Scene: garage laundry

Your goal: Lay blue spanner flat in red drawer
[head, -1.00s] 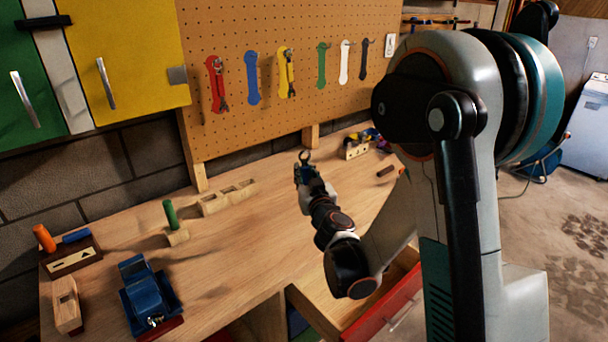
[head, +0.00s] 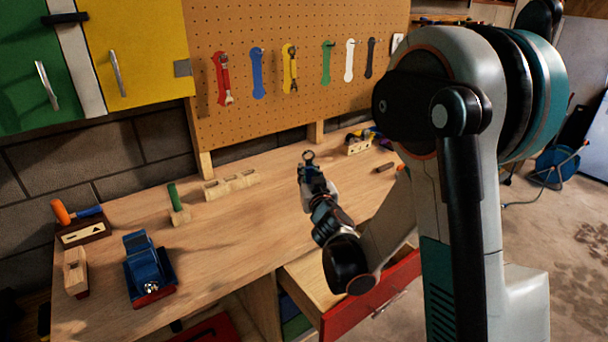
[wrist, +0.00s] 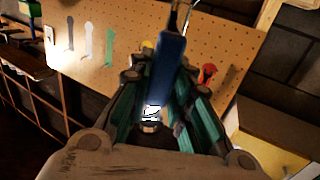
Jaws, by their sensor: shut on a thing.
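My gripper (head: 309,174) is above the workbench and shut on the blue spanner. The spanner's dark ring end (head: 308,156) sticks up past the fingers in the head view. In the wrist view the spanner's blue handle (wrist: 168,65) runs away from between the fingers (wrist: 155,95), and its far end is cut off by the top edge. The red drawer (head: 372,295) is open below the bench front, to the lower right of my gripper. Its bare wooden inside shows in part, and my arm hides some of it.
The pegboard (head: 225,30) behind holds a red spanner (head: 223,80) and a yellow spanner (head: 290,70); the blue outline (head: 257,73) is empty. The bench middle is clear.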

